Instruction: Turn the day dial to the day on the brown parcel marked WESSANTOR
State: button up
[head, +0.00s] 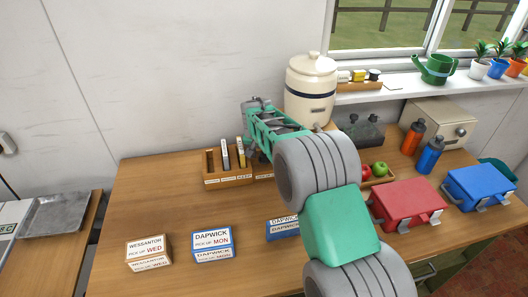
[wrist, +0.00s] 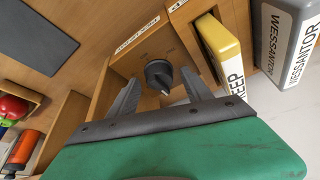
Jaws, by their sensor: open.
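The brown parcel marked WESSANTOR (head: 148,254) stands at the front left of the bench in the head view. Its label reads "pick up WED". The dark round day dial (wrist: 158,72) is on a wooden panel in the wrist view. Its pale pointer tip faces the bottom of that picture, and the day marks around it are too small to read. My gripper (wrist: 160,80) is open, with one finger on each side of the dial; I cannot tell whether either touches it. In the head view my arm hides the dial.
A wooden rack (head: 228,181) holds upright binders; a yellow one (wrist: 222,45) and a grey WESSANTOR one (wrist: 285,35) stand close to my gripper. A DAPWICK parcel marked MON (head: 212,245) and another DAPWICK parcel (head: 283,228) are on the bench. Red (head: 408,204) and blue (head: 480,187) boxes are at right.

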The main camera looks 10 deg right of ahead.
jog(key=shift+c, duration=0.4)
grip_shut()
